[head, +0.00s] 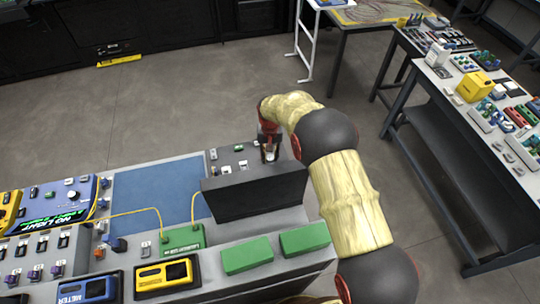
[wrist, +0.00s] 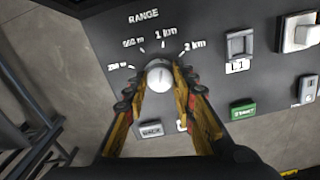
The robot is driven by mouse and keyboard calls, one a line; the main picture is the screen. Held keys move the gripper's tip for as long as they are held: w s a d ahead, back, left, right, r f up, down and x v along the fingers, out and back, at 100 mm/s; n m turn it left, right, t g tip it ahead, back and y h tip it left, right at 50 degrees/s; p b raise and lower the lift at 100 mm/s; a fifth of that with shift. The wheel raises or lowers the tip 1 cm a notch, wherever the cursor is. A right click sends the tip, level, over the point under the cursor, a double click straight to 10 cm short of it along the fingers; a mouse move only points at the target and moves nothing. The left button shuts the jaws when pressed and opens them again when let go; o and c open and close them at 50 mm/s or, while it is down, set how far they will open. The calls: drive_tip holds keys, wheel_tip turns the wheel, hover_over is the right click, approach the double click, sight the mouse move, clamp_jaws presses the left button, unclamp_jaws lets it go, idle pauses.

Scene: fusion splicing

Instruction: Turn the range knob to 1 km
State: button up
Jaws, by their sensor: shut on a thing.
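The round pale range knob (wrist: 158,72) is on a dark grey panel in the wrist view. Above it are the word RANGE (wrist: 143,17) and a scale with the 1 km mark (wrist: 166,33) near the top, the 2 km mark (wrist: 194,46) to the right and two shorter ranges to the left. My gripper (wrist: 160,80) is shut on the knob, one finger on each side. I cannot tell for certain which mark the knob points to. In the head view my gripper (head: 269,148) is at the panel's far right end, and the fingers hide the knob.
A green START button (wrist: 243,109), a BACK button (wrist: 151,130) and a switch (wrist: 238,47) are near the knob. In the head view a dark upright screen (head: 255,195) stands just in front of my gripper. A blue mat (head: 150,193) lies to the left.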

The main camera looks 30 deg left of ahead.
sight(270, 157)
drive_tip(key=shift+a, duration=0.1)
drive_tip(key=o, duration=1.2)
drive_tip(key=shift+c, duration=0.2)
drive_tip(key=shift+r, duration=0.15)
wheel_tip(270, 157, up, 12)
